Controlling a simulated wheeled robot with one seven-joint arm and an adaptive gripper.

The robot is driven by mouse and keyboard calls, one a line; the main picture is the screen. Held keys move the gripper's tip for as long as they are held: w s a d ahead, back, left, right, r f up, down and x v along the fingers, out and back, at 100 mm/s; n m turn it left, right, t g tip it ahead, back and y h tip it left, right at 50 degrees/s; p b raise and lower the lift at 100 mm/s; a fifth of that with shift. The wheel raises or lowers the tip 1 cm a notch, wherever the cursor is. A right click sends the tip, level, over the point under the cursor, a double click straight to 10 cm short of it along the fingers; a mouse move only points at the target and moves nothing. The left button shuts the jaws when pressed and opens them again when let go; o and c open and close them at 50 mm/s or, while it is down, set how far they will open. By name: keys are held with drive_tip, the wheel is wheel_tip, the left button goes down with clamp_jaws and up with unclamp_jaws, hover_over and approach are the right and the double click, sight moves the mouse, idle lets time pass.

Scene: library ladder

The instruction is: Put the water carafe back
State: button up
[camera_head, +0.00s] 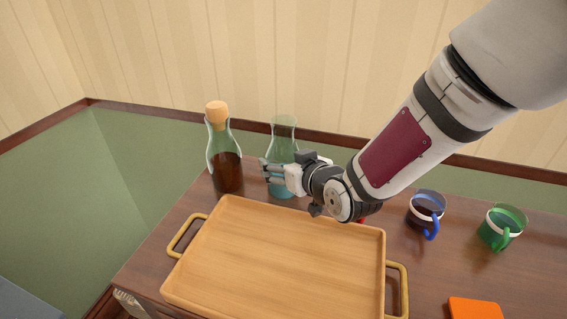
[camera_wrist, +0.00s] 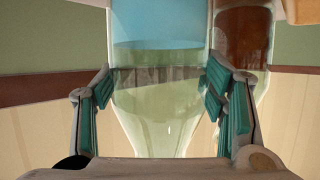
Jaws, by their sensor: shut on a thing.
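The water carafe (camera_head: 284,130) is clear glass with blue water low in it. It is upright at the back of the wooden table, just beyond the tray. My gripper (camera_head: 275,174) is shut on the carafe from the right and hides part of its middle. In the wrist view, which is upside down, the carafe (camera_wrist: 160,100) is between the padded fingers of my gripper (camera_wrist: 160,105). I cannot tell whether its base touches the table.
A corked bottle of dark liquid (camera_head: 226,170) stands close left of the carafe. A wooden tray (camera_head: 280,260) with brass handles fills the front. A blue-handled mug (camera_head: 427,208), a green mug (camera_head: 502,226) and an orange square (camera_head: 475,309) are at right. A wall is behind.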

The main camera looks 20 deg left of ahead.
drive_tip(key=shift+f, duration=0.1)
drive_tip(key=o, duration=1.9)
drive_tip(key=shift+o, duration=0.2)
drive_tip(key=shift+s+r, duration=0.1)
drive_tip(key=shift+r, duration=0.1)
drive_tip(key=p+v, duration=0.3)
drive_tip(key=v, duration=0.6)
drive_tip(key=p+v, duration=0.2)
drive_tip(key=p, duration=0.4)
drive_tip(key=shift+s+d+r+p, duration=0.1)
drive_tip(key=shift+s+d+p, duration=0.05)
drive_tip(key=shift+d+p, duration=0.25)
drive_tip(key=shift+s, duration=0.1)
